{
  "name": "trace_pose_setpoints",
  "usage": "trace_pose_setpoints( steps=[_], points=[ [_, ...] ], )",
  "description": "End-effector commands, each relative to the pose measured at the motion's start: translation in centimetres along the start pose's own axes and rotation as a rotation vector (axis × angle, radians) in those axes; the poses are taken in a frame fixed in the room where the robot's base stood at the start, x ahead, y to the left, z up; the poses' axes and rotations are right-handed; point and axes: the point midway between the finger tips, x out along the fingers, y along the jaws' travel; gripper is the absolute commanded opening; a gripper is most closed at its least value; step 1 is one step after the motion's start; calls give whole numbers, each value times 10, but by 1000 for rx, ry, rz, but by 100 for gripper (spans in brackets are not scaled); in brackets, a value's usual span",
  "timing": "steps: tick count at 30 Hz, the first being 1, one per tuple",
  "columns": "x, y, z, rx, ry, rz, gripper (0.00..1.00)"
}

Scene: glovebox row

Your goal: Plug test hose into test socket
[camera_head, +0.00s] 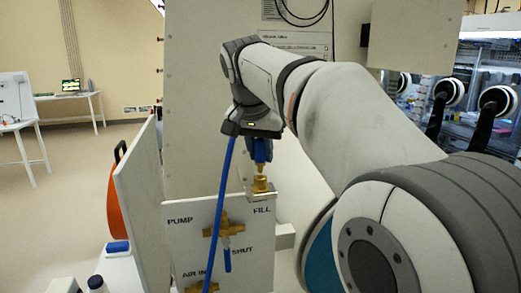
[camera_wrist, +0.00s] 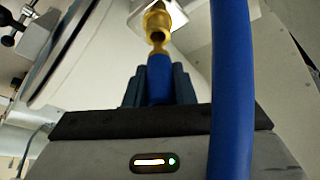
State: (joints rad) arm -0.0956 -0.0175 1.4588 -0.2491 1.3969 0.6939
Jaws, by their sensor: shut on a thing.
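My gripper (camera_head: 258,155) is shut on the blue end of the test hose in the head view. In the wrist view the gripper's dark blue fingers (camera_wrist: 159,75) lie on both sides of this blue end (camera_wrist: 158,88). A brass tip (camera_wrist: 158,48) sticks out of it, toward a brass socket (camera_wrist: 157,18). In the head view this socket (camera_head: 260,185) stands upright above the word FILL, with the tip right above it. Tip and socket overlap in both views; I cannot tell whether the tip is inside. Where the grip closes is partly hidden.
The white panel (camera_head: 183,245) carries PUMP, FILL, SHUT and AIR IN labels and a brass valve (camera_head: 223,229) with a blue handle. A blue hose (camera_head: 221,185) hangs past the panel's front and crosses the wrist view's right side. A white upright board (camera_head: 137,205) stands left.

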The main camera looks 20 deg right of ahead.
Motion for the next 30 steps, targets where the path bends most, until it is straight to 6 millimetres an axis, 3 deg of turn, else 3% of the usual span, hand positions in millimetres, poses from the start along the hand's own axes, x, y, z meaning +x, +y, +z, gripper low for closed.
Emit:
trace_pose_setpoints(
  steps=[30],
  points=[
    [17, 0, 7, 0, 1, -1, 0]
  ],
)
